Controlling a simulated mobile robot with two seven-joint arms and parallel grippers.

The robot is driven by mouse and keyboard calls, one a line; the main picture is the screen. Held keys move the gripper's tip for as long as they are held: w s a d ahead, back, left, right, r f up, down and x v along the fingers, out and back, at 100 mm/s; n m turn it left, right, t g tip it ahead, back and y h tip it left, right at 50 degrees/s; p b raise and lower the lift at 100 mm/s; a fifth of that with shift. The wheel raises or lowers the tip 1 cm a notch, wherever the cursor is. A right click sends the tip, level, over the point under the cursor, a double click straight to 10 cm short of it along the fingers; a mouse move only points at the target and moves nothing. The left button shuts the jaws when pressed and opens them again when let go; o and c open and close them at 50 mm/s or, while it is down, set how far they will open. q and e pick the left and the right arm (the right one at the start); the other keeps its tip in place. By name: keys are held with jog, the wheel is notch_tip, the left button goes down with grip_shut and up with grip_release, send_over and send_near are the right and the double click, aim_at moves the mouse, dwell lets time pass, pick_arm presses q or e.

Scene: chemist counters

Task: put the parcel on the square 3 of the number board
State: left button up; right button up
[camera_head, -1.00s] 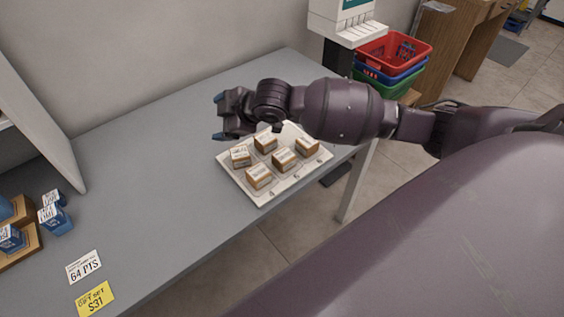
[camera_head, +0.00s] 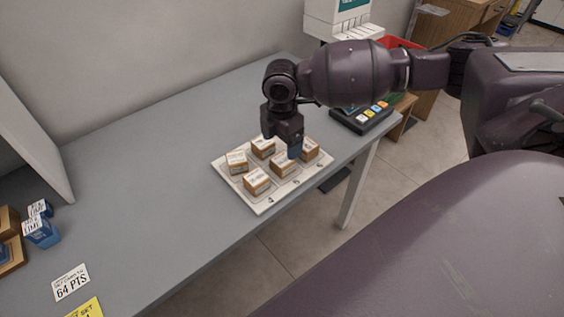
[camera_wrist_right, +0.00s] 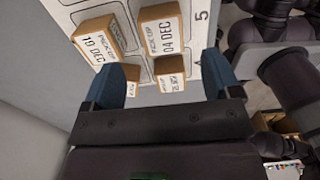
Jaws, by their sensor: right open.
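The number board (camera_head: 262,205) is a pale board near the counter's front edge, with several small brown parcels in its squares. The figures 4 and 5 show along its near edge. My right gripper (camera_head: 295,151) points down over the board's right part, open, and covers the far right square. In the wrist view its blue fingers (camera_wrist_right: 165,72) stand apart. A parcel marked 04 DEC (camera_wrist_right: 163,33) and one marked 10 DEC (camera_wrist_right: 98,40) lie beyond them, with two more parcels nearer. I cannot tell which parcel is meant. My left gripper is not in view.
A white dispenser (camera_head: 338,18) and a red basket (camera_head: 398,42) are behind. Blue boxes (camera_head: 40,230) and a price card (camera_head: 71,283) sit at left. The counter's middle is clear.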

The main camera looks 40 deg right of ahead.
aim_at(283, 159)
notch_tip(283, 159, down, 8)
jog(key=shift+s+r+b, duration=0.15)
jog(key=shift+r+b, duration=0.05)
jog(key=shift+b, duration=0.4)
jog(key=c, duration=1.1)
jog(key=shift+r, duration=0.1)
jog(key=shift+r, duration=0.1)
